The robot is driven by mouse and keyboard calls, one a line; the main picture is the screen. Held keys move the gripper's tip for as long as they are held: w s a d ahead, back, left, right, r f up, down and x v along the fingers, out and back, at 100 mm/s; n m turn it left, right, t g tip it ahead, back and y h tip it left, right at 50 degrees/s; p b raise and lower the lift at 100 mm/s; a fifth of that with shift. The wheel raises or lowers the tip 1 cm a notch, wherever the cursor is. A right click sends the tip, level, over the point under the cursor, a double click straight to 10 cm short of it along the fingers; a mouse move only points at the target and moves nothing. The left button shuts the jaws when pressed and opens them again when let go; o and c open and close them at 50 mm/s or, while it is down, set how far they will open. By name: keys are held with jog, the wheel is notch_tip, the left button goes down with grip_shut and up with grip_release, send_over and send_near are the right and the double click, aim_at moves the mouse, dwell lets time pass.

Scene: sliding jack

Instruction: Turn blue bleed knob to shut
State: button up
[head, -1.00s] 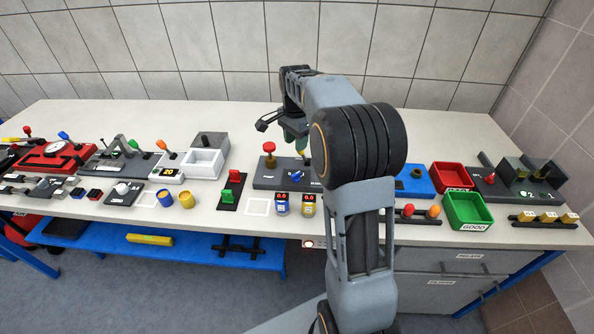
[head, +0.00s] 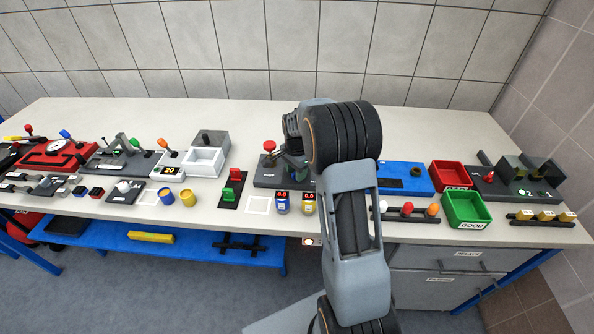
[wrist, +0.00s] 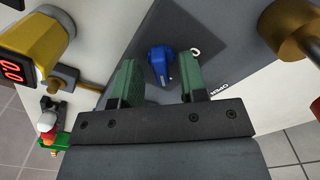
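The blue bleed knob (wrist: 161,66) shows in the wrist view on a dark grey plate (wrist: 226,60). It lies just beyond and between the two green fingers of my gripper (wrist: 158,80). The fingers are open, with a gap visible on both sides of the knob's near end. An "OPEN" label (wrist: 224,88) is printed right of the right finger; no "shut" label is visible. In the head view my gripper is low over the dark plate (head: 263,177), and my arm hides the blue knob.
A red-topped post (head: 269,146) stands on the plate's left. A brass fitting (wrist: 291,28) is close right in the wrist view. The bench behind is clear.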

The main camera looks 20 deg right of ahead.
jog(key=shift+f, duration=0.1)
jog(key=shift+c, duration=0.4)
grip_shut()
jog(key=shift+d, duration=0.2)
jog(key=shift+a, duration=0.15)
jog(key=shift+n+b, duration=0.35)
jog(key=shift+n, duration=1.25)
jog(key=n+b, duration=0.1)
jog(key=n, duration=0.4)
jog(key=shift+f, duration=0.1)
jog(key=n, duration=0.5)
jog(key=shift+n+b, duration=0.35)
jog(key=shift+n, duration=2.15)
